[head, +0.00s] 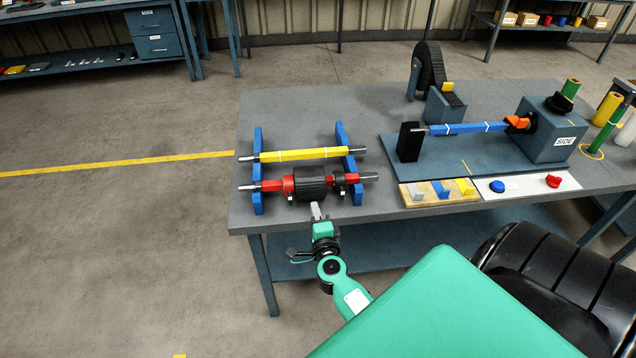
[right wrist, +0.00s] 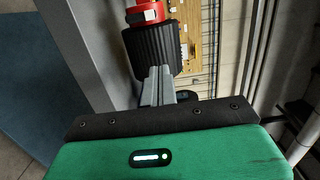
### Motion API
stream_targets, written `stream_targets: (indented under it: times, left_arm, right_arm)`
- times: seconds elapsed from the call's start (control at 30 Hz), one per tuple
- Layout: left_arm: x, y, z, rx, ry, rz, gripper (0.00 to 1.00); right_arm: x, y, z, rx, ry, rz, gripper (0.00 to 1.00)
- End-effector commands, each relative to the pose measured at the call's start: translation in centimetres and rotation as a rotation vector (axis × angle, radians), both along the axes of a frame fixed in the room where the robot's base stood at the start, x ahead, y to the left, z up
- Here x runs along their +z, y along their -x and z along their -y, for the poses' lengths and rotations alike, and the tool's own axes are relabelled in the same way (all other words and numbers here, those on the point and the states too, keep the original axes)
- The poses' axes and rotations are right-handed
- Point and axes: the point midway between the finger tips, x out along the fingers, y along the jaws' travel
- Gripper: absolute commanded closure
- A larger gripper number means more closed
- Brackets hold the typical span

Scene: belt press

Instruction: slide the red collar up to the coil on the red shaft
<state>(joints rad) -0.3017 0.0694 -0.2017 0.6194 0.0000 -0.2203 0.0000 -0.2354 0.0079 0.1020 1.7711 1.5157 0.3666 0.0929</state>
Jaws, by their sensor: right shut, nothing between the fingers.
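The red shaft (head: 270,185) lies across two blue rack uprights on the table. The black ribbed coil (head: 311,182) sits around its middle. The red collar (head: 289,185) is around the shaft just left of the coil; I cannot tell if they touch. In the right wrist view the red collar (right wrist: 146,12) shows at the top, right above the coil (right wrist: 152,48). My right gripper (head: 316,208) is shut and empty, in front of the coil on its near side. Its fingers (right wrist: 157,86) overlap the coil's lower end in the wrist view. My left gripper is not in view.
A black collar (head: 338,183) sits right of the coil. A yellow shaft (head: 300,155) lies behind on the same blue uprights (head: 258,195). A press with a blue shaft (head: 460,129) and a board with small blocks (head: 412,200) stand to the right. The table's front edge is close.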

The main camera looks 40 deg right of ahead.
Motion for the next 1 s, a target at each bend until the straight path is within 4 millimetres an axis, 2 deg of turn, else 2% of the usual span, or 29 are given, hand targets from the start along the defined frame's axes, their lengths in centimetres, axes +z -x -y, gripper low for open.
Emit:
stream_targets:
  times: [0.17,0.33,0.5,0.87,1.0]
  left_arm:
    - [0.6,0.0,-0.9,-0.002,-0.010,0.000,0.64]
    - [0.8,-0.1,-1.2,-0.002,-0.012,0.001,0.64]
    - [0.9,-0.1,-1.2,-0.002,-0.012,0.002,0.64]
    - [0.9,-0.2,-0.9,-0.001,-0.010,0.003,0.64]
    - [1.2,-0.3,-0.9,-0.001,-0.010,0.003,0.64]
  right_arm:
    - [0.2,-3.2,1.6,0.000,0.002,0.000,1.00]
    - [0.1,-4.9,-0.3,0.002,-0.001,0.000,1.00]
    - [0.0,-5.7,-1.3,0.001,0.000,-0.001,1.00]
    - [0.0,-5.8,-1.5,0.001,0.000,-0.001,1.00]
    - [0.1,-6.4,-2.2,0.001,-0.003,-0.001,1.00]
